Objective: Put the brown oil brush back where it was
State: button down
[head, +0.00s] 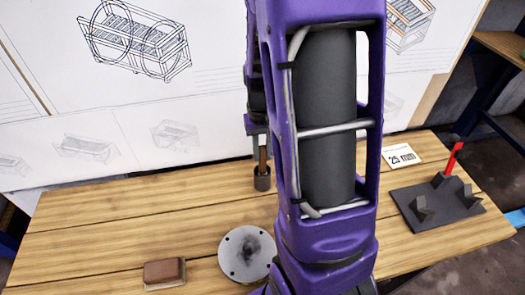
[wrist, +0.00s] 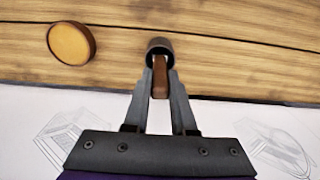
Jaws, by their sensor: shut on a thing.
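The brown oil brush (wrist: 160,78) is between the two fingers of my gripper (wrist: 160,63), which is shut on its handle. In the head view the brown handle (head: 262,158) stands roughly upright below my gripper (head: 261,141). Its lower end goes into the mouth of a small dark grey cup (head: 262,182) at the back of the table. The same cup (wrist: 160,45) shows just beyond the fingertips in the wrist view. The brush's lower end is hidden by the cup; I cannot tell whether it touches the bottom.
On the wooden table (head: 120,222) are a round metal plate (head: 241,253), a brown block (head: 164,272) and a dark fixture (head: 437,208) with a red-handled part (head: 452,158). A "25 mm" card (head: 402,156) lies at the back right. A round orange-brown piece (wrist: 71,43) lies near the cup.

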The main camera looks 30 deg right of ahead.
jog(key=c, duration=0.7)
grip_release()
jog(key=shift+f, duration=0.15)
jog(key=shift+c, duration=0.2)
notch_tip(320, 180, up, 12)
jog(key=p, duration=0.3)
jog(key=shift+r, duration=0.2)
jog(key=shift+a, duration=0.1)
